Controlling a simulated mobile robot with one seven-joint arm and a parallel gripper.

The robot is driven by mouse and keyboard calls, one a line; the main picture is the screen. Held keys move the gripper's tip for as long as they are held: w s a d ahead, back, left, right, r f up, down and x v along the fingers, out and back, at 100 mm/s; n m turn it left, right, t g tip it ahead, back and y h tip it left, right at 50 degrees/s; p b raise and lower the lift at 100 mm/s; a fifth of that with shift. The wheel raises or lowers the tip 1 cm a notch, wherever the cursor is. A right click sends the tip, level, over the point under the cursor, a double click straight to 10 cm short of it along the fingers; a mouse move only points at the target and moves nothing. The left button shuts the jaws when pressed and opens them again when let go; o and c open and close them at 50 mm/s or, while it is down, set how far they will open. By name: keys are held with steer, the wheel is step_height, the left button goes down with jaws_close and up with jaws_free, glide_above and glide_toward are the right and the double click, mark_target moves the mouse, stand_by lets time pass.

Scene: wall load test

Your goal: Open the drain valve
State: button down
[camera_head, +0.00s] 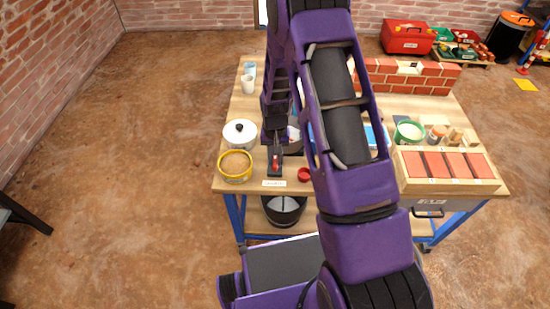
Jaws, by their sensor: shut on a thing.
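The drain valve (276,165), with a red handle on a dark body, is at the front edge of the wooden workbench (340,188), left of its middle. My gripper (274,143) reaches down to it from behind and above. My gripper is shut, apparently on the red handle; the fingertips are small and partly hidden, so the exact contact is unclear. A dark bucket (284,212) stands on the lower shelf below the valve. A dark pot-like container (294,146) behind the valve is mostly hidden by my arm.
A small red cup (304,174) is close on the right.

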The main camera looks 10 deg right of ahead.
mark_target(275, 161)
steer(key=c, duration=0.8)
jaws_free()
step_height(275, 161, up, 18)
steer(key=p, duration=0.2)
steer(key=shift+f+p, duration=0.25)
steer(key=shift+p, duration=0.1)
